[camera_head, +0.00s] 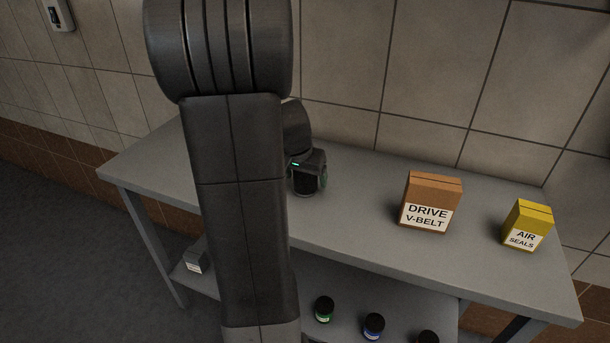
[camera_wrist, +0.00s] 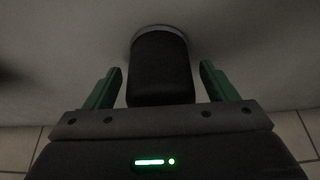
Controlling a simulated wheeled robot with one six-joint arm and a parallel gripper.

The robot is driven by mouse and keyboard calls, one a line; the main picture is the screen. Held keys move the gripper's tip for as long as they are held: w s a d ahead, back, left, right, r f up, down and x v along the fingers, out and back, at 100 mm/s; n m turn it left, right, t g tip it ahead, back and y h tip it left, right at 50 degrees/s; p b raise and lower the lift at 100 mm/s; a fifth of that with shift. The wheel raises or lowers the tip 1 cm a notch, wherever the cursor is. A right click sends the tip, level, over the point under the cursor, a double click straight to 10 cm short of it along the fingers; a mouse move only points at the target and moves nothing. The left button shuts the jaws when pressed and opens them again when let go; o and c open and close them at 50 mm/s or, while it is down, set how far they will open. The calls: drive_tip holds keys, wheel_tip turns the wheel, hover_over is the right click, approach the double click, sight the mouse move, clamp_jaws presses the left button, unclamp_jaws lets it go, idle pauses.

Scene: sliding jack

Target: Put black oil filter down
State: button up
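The black oil filter (camera_head: 305,186) stands upright on the grey table top, partly hidden by my gripper (camera_head: 308,172). In the wrist view the filter (camera_wrist: 161,75) is a dark cylinder with a paler rim at its far end. It sits between the two green fingers of my gripper (camera_wrist: 161,68). A narrow gap shows on each side of it, so the fingers are open around the filter and do not appear to touch it.
An orange drive V-belt box (camera_head: 431,201) and a yellow air seals box (camera_head: 527,226) stand to the right on the table (camera_head: 360,235). The lower shelf holds several dark jars (camera_head: 374,325) and a small grey box (camera_head: 196,262). A tiled wall is behind.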

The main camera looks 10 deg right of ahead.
drive_tip(key=shift+a+r, duration=0.1)
drive_tip(key=shift+r, duration=0.5)
drive_tip(key=p+v, duration=0.1)
drive_tip(key=v, duration=1)
drive_tip(key=shift+s, duration=0.1)
drive_tip(key=x, duration=1.1)
drive_tip(key=shift+w+f, duration=0.2)
drive_tip(key=shift+f, duration=0.1)
drive_tip(key=shift+r, duration=0.8)
drive_tip(key=shift+s, duration=0.1)
